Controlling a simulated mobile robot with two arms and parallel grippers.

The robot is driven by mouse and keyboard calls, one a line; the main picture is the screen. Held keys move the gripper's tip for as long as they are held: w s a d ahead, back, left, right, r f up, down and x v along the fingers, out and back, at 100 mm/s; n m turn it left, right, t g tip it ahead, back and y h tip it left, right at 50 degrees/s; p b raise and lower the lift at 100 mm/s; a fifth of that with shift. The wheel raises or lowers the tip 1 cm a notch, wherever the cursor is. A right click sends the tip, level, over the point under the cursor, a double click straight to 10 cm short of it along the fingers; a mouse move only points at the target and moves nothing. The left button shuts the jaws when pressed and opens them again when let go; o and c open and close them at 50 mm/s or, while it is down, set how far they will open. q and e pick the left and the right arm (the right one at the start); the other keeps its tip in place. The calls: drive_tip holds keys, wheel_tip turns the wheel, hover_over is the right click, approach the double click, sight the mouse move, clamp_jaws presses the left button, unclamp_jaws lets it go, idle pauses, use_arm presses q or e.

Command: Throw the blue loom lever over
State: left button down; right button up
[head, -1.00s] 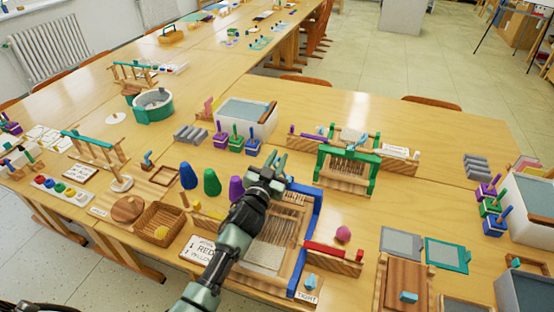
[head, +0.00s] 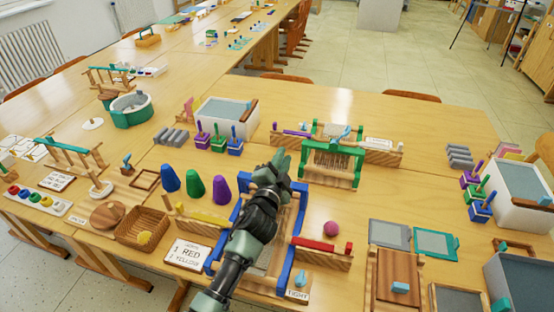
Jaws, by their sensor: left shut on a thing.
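The blue loom (head: 285,250) stands at the front middle of the table, with blue side rails and warp threads inside. Blue parts of its far end show on both sides of my left gripper (head: 281,160). My left gripper is over this far end and is shut on the blue lever; its jaws and forearm hide most of the lever and the loom's middle. How far the lever is tilted cannot be told. A small blue peg (head: 300,279) stands by a "TIGHT" card (head: 297,294) at the near right corner. My right gripper is out of view.
A green loom (head: 331,163) stands just behind. A red bar on a wooden block (head: 318,247) and a pink ball (head: 331,228) are to the right. Purple, green and blue cones (head: 195,187) and a wicker basket (head: 142,228) are to the left.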

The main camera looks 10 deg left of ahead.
use_arm(q)
drive_tip(key=shift+d+f+m+b, duration=0.3)
drive_tip(key=shift+d+m, duration=0.15)
drive_tip(key=shift+m, duration=0.35)
drive_tip(key=c, duration=1.5)
unclamp_jaws()
drive_tip(key=shift+r, duration=0.1)
drive_tip(key=shift+o, duration=0.2)
drive_tip(key=shift+s, duration=0.3)
drive_tip(key=s, duration=0.7)
drive_tip(key=shift+s+a+b, duration=0.15)
drive_tip(key=shift+a+b, duration=0.05)
drive_tip(key=shift+b, duration=0.15)
